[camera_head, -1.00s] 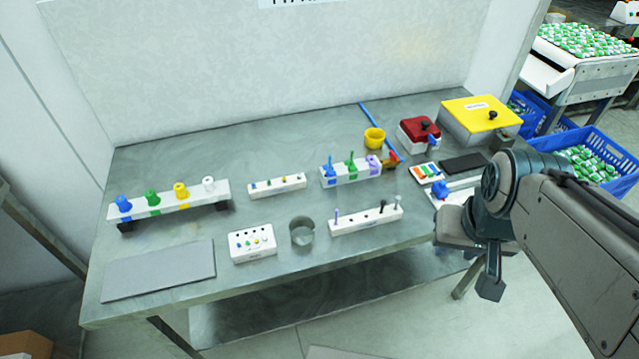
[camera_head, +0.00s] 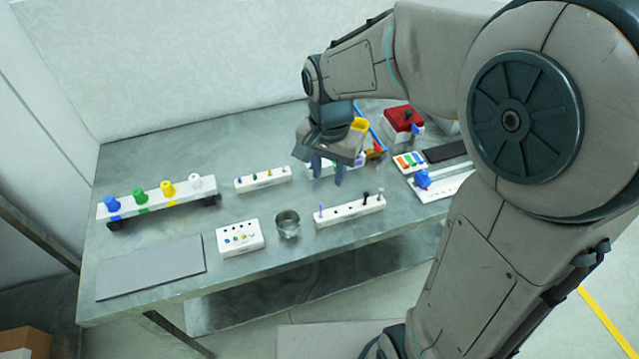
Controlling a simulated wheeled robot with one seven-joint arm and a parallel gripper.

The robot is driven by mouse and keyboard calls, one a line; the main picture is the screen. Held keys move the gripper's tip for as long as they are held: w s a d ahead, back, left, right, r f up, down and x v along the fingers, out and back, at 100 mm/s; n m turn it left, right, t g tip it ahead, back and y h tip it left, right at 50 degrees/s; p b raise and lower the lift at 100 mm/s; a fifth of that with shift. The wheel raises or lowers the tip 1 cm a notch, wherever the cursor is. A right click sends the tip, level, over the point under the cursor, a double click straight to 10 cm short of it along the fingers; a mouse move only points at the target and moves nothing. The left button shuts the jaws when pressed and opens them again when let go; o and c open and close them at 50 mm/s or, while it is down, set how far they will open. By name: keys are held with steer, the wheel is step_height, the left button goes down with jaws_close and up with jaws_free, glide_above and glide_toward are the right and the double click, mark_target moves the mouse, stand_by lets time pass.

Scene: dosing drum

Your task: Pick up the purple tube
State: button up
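The white rack (camera_head: 327,170) with the blue, green and purple tubes stands toward the back of the table, right of its middle. My gripper (camera_head: 328,173) is above and in front of this rack, pointing down, with its two fingers apart and nothing seen between them but the rack behind. It hides the blue and green tubes and most of the rack. A small part of the purple tube (camera_head: 360,160) shows at the rack's right end, just right of my gripper. I cannot tell the gripper's exact height above the rack.
Around it stand a white rack with thin sticks (camera_head: 350,211), a metal cup (camera_head: 287,224), a small peg rack (camera_head: 263,179), a yellow cup (camera_head: 360,125) and a red-lidded box (camera_head: 403,119). A long rack with coloured caps (camera_head: 157,198) and a grey mat (camera_head: 150,267) are left.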

mark_target(321, 204)
steer(key=f, duration=0.8)
steer(key=shift+w+a+f, duration=0.25)
steer(key=shift+a+f, duration=0.1)
steer(key=shift+f, duration=0.05)
steer(key=shift+w+a+f+p, duration=0.15)
steer(key=shift+f+p, duration=0.25)
steer(key=shift+f, duration=0.95)
steer(key=shift+w+a+f+p, duration=0.15)
steer(key=shift+f+p, duration=0.2)
steer(key=shift+f, duration=0.95)
steer(key=shift+c, duration=0.3)
jaws_close()
